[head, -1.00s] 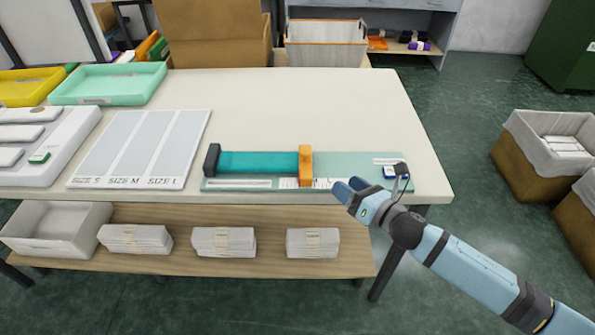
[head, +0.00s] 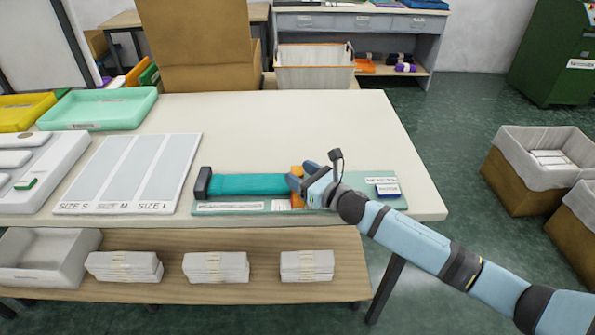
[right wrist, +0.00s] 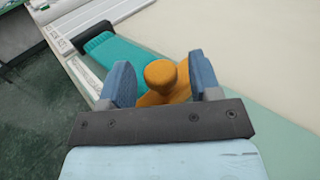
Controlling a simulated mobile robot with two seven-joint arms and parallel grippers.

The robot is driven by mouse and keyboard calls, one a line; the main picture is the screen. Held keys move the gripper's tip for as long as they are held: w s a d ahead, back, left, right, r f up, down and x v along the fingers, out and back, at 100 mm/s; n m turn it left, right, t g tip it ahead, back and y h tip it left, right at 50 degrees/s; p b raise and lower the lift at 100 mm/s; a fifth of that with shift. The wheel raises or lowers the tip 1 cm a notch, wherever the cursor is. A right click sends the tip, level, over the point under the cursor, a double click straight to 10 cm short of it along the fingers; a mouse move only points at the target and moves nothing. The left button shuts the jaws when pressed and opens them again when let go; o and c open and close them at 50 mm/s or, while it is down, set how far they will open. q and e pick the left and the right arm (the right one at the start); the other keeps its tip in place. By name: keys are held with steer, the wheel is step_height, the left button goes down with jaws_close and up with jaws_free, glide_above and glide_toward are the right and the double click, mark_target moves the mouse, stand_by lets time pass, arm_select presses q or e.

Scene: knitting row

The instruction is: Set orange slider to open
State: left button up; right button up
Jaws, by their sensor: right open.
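The orange slider (head: 297,174) stands at the right end of a teal band (head: 245,184) on a pale green board (head: 350,190) near the table's front edge. A dark end block (head: 203,183) stands at the band's left end. My right gripper (head: 296,180) is at the slider and partly hides it in the head view. In the right wrist view the slider's round knob (right wrist: 160,75) is between the two blue fingers of the open gripper (right wrist: 160,82), with a gap visible on the left side. My left gripper is not in view.
A size board (head: 130,175) with strips marked S, M and L lies left of the slider board. A green tray (head: 98,108) stands at the back left. A small blue item (head: 388,190) lies at the board's right end. The table behind the board is clear.

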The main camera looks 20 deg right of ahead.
steer(key=shift+w+a, duration=0.35)
steer(key=shift+w, duration=0.25)
jaws_close()
steer(key=s+d, duration=0.1)
steer(key=d, duration=0.5)
steer(key=s+d, duration=0.1)
steer(key=d, duration=0.2)
steer(key=shift+s+d+b, duration=0.2)
steer(key=shift+s+b, duration=0.15)
jaws_free()
steer(key=shift+s, duration=0.1)
